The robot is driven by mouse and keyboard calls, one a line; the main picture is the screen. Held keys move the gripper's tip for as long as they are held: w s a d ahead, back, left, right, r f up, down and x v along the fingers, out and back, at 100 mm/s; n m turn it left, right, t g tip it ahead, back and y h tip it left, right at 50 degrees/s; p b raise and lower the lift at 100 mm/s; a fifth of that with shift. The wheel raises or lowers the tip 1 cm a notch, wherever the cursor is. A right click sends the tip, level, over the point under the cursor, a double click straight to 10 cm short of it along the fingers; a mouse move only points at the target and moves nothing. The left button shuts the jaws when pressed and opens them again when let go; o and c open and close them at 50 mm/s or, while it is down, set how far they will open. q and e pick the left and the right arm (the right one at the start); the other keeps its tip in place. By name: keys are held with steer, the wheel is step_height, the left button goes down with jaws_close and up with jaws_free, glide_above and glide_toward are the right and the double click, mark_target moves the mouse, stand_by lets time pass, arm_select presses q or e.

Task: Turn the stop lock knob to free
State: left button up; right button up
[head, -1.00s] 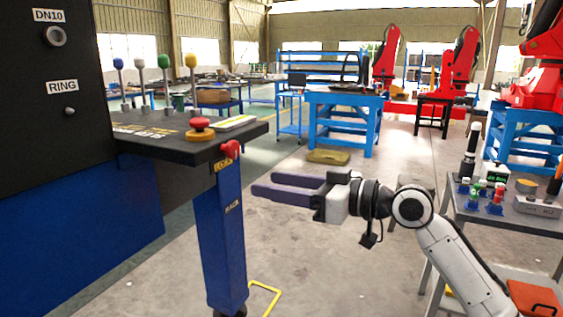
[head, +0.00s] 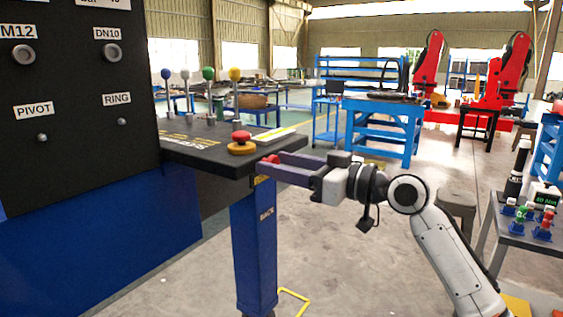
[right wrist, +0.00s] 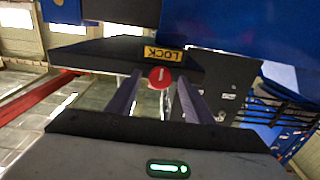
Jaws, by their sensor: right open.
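The stop lock knob (head: 268,160) is small and red, on the front edge of the dark console top (head: 190,157). In the right wrist view the knob (right wrist: 160,77) shows a white mark on its face, with a yellow LOCK label (right wrist: 163,54) beside it. My right gripper (head: 271,165) is open, its two long purple fingers reaching to the knob. In the right wrist view the knob appears between the fingertips, with a gap visible on each side. I cannot tell whether either finger touches it. My left gripper is not in view.
A red mushroom button on a yellow base (head: 242,144) sits on the console just above the knob. Several ball-topped levers (head: 208,75) stand behind it. A black panel (head: 75,90) rises at left. A small table with tools (head: 515,235) stands at right.

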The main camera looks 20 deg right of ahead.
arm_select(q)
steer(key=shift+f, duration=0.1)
arm_select(e)
steer(key=shift+c, duration=0.4)
steer(key=c, duration=0.7)
steer(key=shift+c, duration=1.2)
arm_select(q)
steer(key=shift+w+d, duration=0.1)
